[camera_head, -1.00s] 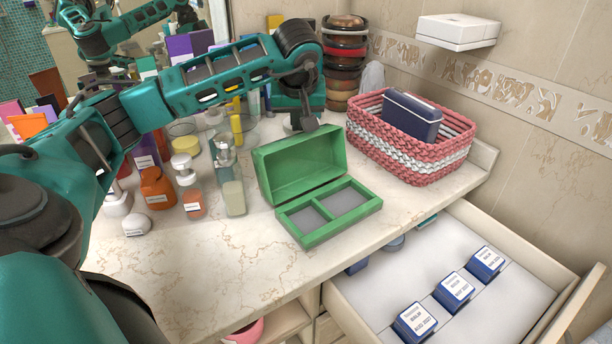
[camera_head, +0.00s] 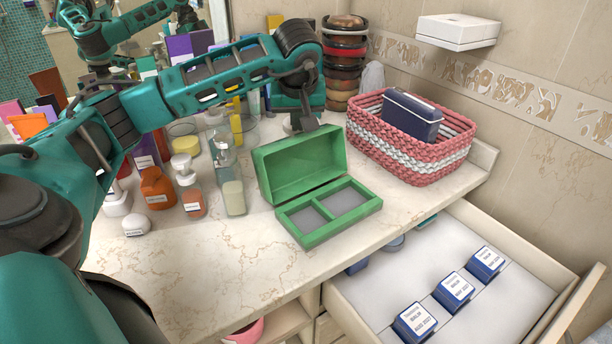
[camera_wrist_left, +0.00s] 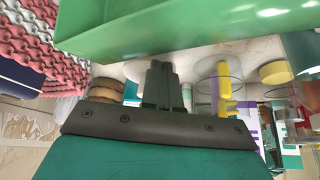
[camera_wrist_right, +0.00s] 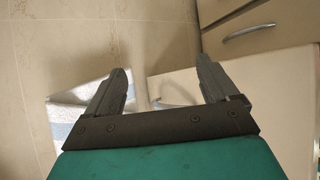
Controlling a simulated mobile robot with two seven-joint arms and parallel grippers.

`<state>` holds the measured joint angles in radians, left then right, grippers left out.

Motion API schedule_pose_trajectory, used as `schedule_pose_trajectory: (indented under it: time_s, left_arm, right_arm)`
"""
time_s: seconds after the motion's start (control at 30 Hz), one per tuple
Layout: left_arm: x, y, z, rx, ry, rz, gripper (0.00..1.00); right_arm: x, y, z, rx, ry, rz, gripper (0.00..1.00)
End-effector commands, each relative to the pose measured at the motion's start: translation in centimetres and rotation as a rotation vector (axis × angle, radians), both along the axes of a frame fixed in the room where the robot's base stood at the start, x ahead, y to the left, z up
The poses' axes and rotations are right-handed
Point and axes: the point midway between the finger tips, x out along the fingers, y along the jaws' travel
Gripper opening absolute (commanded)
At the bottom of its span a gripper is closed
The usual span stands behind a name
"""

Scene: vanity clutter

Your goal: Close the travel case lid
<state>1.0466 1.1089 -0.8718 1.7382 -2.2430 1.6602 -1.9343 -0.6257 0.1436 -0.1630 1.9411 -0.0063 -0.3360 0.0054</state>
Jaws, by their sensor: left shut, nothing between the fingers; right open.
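The green travel case (camera_head: 330,215) stands on the marble counter with its lid (camera_head: 300,163) raised and leaning back. Its base has two grey-lined compartments, both empty. My left gripper (camera_head: 308,122) is shut and empty, behind and just above the lid's top edge; I cannot tell whether it touches. In the left wrist view, the shut fingers (camera_wrist_left: 163,72) point toward the green lid (camera_wrist_left: 180,30), which fills the top. My right gripper (camera_wrist_right: 165,82) is open and empty in the right wrist view, away from the case; it is out of the head view.
A pink and white woven basket (camera_head: 410,145) holding a navy case (camera_head: 411,114) stands right of the travel case. Bottles, including a soap dispenser (camera_head: 228,175), stand to its left. An open drawer (camera_head: 480,225) with blue boxes juts out below. The counter's front left is clear.

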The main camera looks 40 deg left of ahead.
Motion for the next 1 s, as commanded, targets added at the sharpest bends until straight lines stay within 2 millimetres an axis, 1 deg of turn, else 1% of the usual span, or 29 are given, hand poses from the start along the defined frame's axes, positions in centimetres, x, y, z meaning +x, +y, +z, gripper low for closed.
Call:
schedule_pose_trajectory:
  time_s: [0.23, 0.57, 0.77, 1.0]
  left_arm:
    - [0.0, 0.0, -0.2, 0.000, 0.000, 0.000, 0.00]
    - [0.0, 0.0, -1.6, 0.000, 0.002, 0.000, 0.00]
    - [-0.1, -0.4, -1.1, -0.002, 0.005, -0.004, 0.00]
    - [-0.4, -1.6, 0.0, -0.002, 0.007, -0.006, 0.00]
  right_arm:
    - [0.0, 0.0, -0.1, 0.000, 0.000, 0.000, 0.87]
    - [0.0, 0.0, -0.9, 0.000, 0.000, 0.000, 0.87]
    - [0.0, 0.0, -0.3, 0.001, 0.000, -0.001, 0.87]
    - [0.0, 0.0, 0.9, 0.001, 0.000, -0.001, 0.87]
